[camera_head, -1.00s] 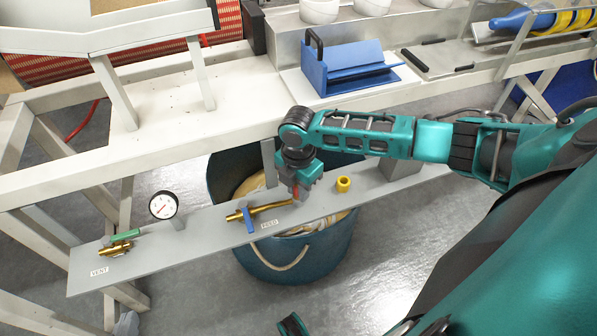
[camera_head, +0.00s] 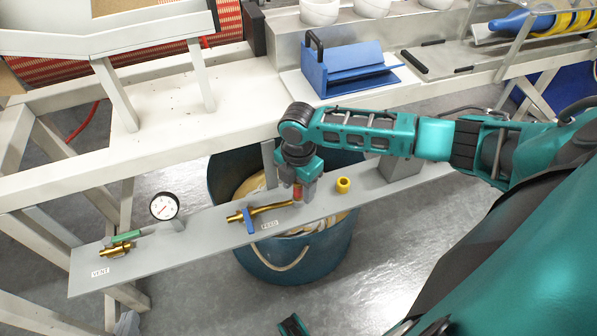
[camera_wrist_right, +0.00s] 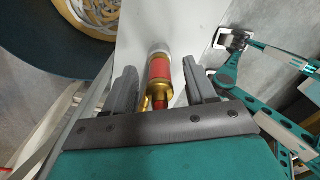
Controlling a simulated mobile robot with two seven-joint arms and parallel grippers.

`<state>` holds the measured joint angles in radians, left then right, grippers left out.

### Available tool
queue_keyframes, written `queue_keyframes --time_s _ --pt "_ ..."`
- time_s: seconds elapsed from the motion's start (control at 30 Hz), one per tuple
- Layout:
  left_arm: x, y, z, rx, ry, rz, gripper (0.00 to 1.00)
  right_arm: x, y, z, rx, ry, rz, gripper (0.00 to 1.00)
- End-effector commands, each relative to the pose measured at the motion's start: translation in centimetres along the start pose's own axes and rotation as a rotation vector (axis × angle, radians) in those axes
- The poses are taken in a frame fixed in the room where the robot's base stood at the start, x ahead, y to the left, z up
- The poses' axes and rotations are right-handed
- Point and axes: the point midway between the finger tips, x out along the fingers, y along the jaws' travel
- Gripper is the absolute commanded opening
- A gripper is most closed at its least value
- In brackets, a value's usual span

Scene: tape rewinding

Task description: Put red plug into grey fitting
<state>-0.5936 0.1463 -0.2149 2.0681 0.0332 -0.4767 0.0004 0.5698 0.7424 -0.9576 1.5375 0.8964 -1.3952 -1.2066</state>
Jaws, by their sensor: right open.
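The red plug (camera_wrist_right: 161,72), a red cylinder with brass-coloured ends, stands between my right gripper's fingers in the wrist view. It also shows in the head view (camera_head: 298,191), partly hidden by the gripper. Its far end meets a light grey ring (camera_wrist_right: 159,50), which looks like the grey fitting on the board; how deep it sits cannot be told. My right gripper (camera_wrist_right: 160,88) is open, with a gap on both sides of the plug. In the head view the right gripper (camera_head: 304,187) is just above the board. A dark and teal piece at the bottom edge, perhaps my left gripper (camera_head: 292,326), is mostly cut off.
The grey board (camera_head: 205,228) carries a brass valve with a blue handle (camera_head: 249,220), a yellow ring (camera_head: 343,185), a gauge (camera_head: 164,206) and a green-handled valve (camera_head: 122,240). A blue bucket (camera_head: 290,265) stands below. The white bench (camera_head: 150,150) lies behind.

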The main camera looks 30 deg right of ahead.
Motion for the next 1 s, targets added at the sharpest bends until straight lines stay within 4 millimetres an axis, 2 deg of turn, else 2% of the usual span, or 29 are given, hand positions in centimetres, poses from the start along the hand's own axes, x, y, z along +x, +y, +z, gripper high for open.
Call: queue_keyframes --time_s 0.03,0.3,0.5,0.67,1.0 --pt "-0.4 0.1 -0.6 -0.002 0.001 0.000 0.00 -1.4 0.1 0.1 0.000 -0.001 0.004 0.56" --pt "-1.5 0.1 -2.3 -0.002 0.001 0.000 0.00 -7.5 0.1 0.1 0.000 -0.002 0.005 0.56" --pt "-1.9 0.1 -2.9 0.000 0.002 -0.001 0.00 -10.5 0.0 0.1 0.001 -0.002 0.002 0.56" --pt "-2.0 0.0 -3.0 0.005 0.003 -0.002 0.00 -11.4 0.0 0.0 0.001 -0.001 0.001 0.56" --pt "-1.9 -0.2 -2.5 0.011 -0.005 -0.004 0.00 -11.4 0.0 0.0 0.001 -0.001 0.001 0.56"
